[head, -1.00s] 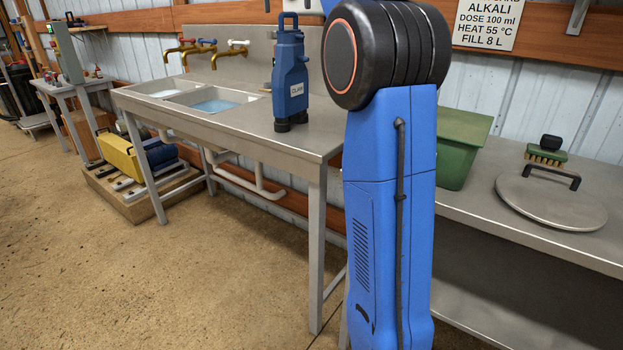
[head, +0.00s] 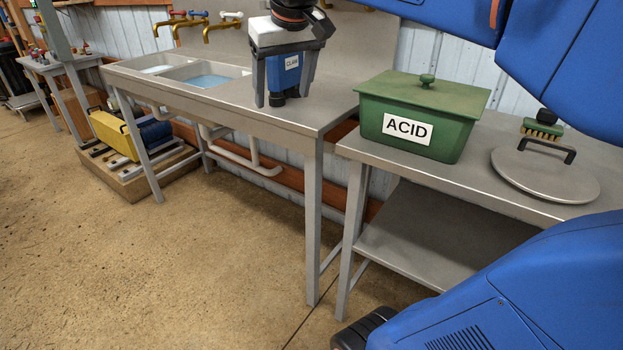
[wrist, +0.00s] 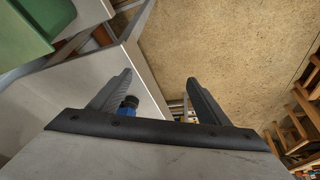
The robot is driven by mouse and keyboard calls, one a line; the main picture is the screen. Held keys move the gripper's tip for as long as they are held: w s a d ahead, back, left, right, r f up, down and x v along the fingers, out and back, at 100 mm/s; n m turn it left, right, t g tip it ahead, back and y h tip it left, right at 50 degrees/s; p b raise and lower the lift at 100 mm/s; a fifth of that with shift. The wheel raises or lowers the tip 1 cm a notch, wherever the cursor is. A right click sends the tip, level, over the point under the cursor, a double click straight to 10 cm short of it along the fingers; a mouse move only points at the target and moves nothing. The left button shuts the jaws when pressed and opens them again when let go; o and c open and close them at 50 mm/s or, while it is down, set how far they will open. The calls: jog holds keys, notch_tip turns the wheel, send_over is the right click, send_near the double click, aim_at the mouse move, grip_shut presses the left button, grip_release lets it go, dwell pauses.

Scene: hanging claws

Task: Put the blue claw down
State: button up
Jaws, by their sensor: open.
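The blue claw (head: 285,72), with a white CLAW label and a dark foot, stands upright on the right part of the steel sink bench (head: 315,117). My gripper (head: 282,97) is open, its fingers appearing at the claw's left and right in the head view. The gripper's body hides the claw's top. In the wrist view, a small blue part of the claw (wrist: 128,103) shows beside the left finger of my gripper (wrist: 158,80). I cannot tell whether the fingers touch the claw.
A green lidded box (head: 430,115) labelled ACID and a round metal lid (head: 540,180) sit on the right-hand bench, with a brush (head: 542,125) behind the lid. Sinks with water (head: 205,75) lie left of the claw.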

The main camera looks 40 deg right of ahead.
jog(key=s+a+f, duration=0.1)
jog(key=s+f, duration=0.4)
jog(key=f, duration=0.3)
jog(key=s+a+f, duration=0.2)
jog(key=s+f, duration=0.3)
jog(key=f, duration=0.3)
jog(key=s+a+f+n, duration=0.1)
jog(key=s+f, duration=0.5)
jog(key=f, duration=0.2)
jog(key=shift+a+f+y, duration=0.15)
jog(key=shift+f+y, duration=0.25)
